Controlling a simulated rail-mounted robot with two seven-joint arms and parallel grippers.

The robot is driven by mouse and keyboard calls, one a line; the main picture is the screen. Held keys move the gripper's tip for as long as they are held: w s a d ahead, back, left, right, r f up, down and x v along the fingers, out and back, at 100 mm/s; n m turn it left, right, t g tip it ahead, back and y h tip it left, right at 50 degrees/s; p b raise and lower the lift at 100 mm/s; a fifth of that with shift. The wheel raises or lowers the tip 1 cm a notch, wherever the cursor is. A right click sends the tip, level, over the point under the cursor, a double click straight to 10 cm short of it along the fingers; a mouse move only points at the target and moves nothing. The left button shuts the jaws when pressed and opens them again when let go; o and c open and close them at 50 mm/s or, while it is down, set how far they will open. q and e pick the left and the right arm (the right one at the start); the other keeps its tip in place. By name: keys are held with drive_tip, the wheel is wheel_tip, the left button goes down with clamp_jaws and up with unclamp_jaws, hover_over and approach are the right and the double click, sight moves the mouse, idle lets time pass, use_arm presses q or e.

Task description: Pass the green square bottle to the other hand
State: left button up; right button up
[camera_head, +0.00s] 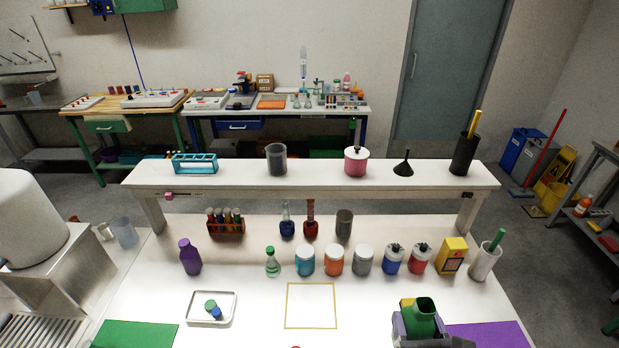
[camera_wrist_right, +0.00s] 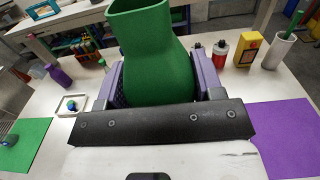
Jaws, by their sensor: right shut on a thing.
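The green square bottle (camera_head: 421,314) is held at the lower right of the head view, above the white table. It stands roughly upright with its open mouth up. My right gripper (camera_head: 419,328) is shut on it, with a purple-grey finger on each side of its body. In the right wrist view the bottle (camera_wrist_right: 153,50) fills the upper middle between the fingers (camera_wrist_right: 160,82), and its base is hidden behind the gripper body. My left gripper is in neither view.
A purple mat (camera_head: 487,335) lies right of the gripper and a green mat (camera_head: 135,335) at the left. A yellow-outlined square (camera_head: 311,286) in the middle is empty. A white tray (camera_head: 230,307) holds small items. Jars, a yellow box (camera_head: 451,256) and a raised shelf (camera_head: 320,182) stand behind.

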sight(426, 321)
drive_tip(key=r, duration=0.2)
drive_tip(key=w+r, duration=0.1)
drive_tip(key=r, duration=0.1)
drive_tip(key=shift+w+d+r, duration=0.1)
drive_tip(key=shift+w+r, duration=0.05)
drive_tip(key=shift+w, duration=0.05)
wheel_tip(426, 321, up, 22)
drive_tip(key=p, duration=2.3)
drive_tip(key=shift+r, duration=0.1)
